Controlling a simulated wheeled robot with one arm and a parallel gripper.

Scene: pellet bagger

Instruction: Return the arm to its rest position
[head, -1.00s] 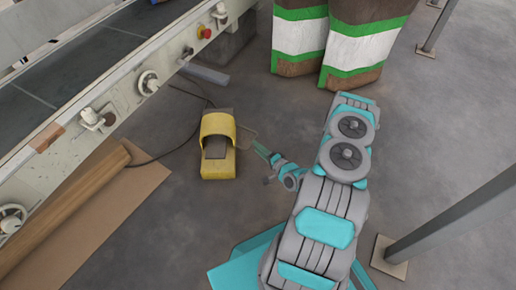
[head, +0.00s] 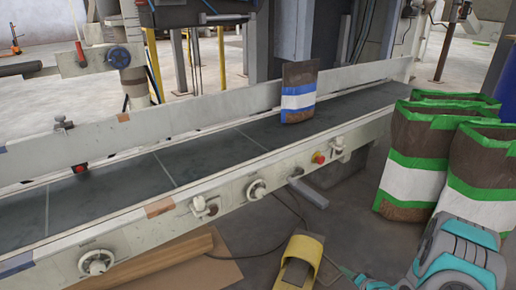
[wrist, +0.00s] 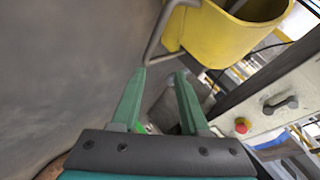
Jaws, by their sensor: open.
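My gripper (wrist: 158,85) shows in the wrist view with its two green fingers apart and nothing between them. Its fingertips are close to a thin grey metal bar (wrist: 155,45) beside the yellow foot-pedal housing (wrist: 222,38); I cannot tell whether they touch it. In the head view my grey and teal arm enters at the bottom right, reaching low beside the yellow pedal housing (head: 302,255). Most of the arm is cut off by the frame's lower edge.
The conveyor (head: 225,150) runs across the head view, carrying a brown bag with a blue and white band (head: 299,92). Green-banded bags (head: 412,165) stand at the right. A red emergency button (head: 318,157) is on the conveyor side. A cardboard sheet (head: 195,272) lies on the floor.

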